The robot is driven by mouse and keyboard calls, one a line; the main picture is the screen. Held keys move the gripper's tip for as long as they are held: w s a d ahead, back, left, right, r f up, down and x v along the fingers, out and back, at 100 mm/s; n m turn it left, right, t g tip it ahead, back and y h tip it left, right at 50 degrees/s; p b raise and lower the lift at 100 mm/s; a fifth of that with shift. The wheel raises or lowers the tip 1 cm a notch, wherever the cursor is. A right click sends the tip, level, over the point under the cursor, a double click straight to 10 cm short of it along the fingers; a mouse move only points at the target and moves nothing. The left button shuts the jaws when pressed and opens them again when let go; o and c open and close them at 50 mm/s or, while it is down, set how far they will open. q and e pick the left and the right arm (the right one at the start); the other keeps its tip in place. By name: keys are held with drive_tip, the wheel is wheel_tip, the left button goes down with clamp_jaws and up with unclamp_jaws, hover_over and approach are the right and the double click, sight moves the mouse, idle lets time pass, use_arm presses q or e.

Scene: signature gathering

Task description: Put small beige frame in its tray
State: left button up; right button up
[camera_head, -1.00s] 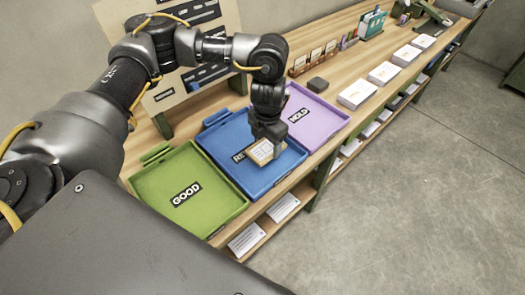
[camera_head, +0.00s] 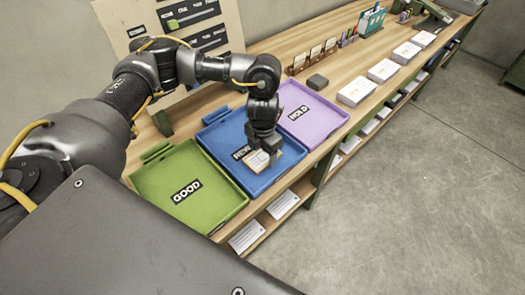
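The small beige frame (camera_head: 254,163) is at the blue tray (camera_head: 216,150), over the front half of its floor. It looks nearly flat; whether it rests on the floor is hard to tell. My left gripper (camera_head: 268,156) points down over it, with its fingers at the frame's right part. The fingers are dark and small, so I cannot tell whether they still clasp the frame. The blue tray's label, starting with "REW", is partly hidden by the gripper. My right gripper is not in view.
A green tray (camera_head: 207,208) labelled GOOD lies to the left and a purple tray (camera_head: 325,128) labelled HOLD to the right; both look empty. A dark block (camera_head: 317,82) and white card stacks (camera_head: 356,92) stand farther along the wooden table. A board (camera_head: 130,55) stands behind.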

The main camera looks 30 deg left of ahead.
sight(263, 155)
use_arm(q)
drive_tip(key=o, duration=0.4)
wheel_tip(263, 155, up, 12)
drive_tip(key=shift+r, duration=0.15)
idle(0.3)
idle(0.5)
